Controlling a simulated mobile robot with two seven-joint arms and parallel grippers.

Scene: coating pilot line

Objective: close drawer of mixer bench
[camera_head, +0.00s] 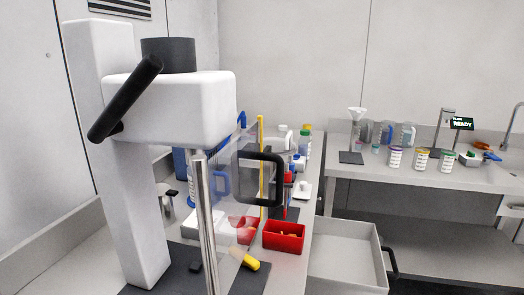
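The drawer (345,262) of the mixer bench stands open at the lower middle right. It is a light grey, box-shaped drawer that extends to the right from under the bench top (308,215). Its inside looks empty as far as it shows; its lower part is cut off by the picture's bottom edge. A black bar handle (391,264) is on its right front face. The white mixer (170,108) with a black lever and a clear shield with a black handle stands on the bench. Neither of my grippers is in view.
Red bins (284,236), a yellow-capped item (250,262) and several bottles stand on the mixer bench. A second bench (350,182) with cups, a funnel stand and a small display reading READY runs along the back right. Floor space right of the drawer looks clear.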

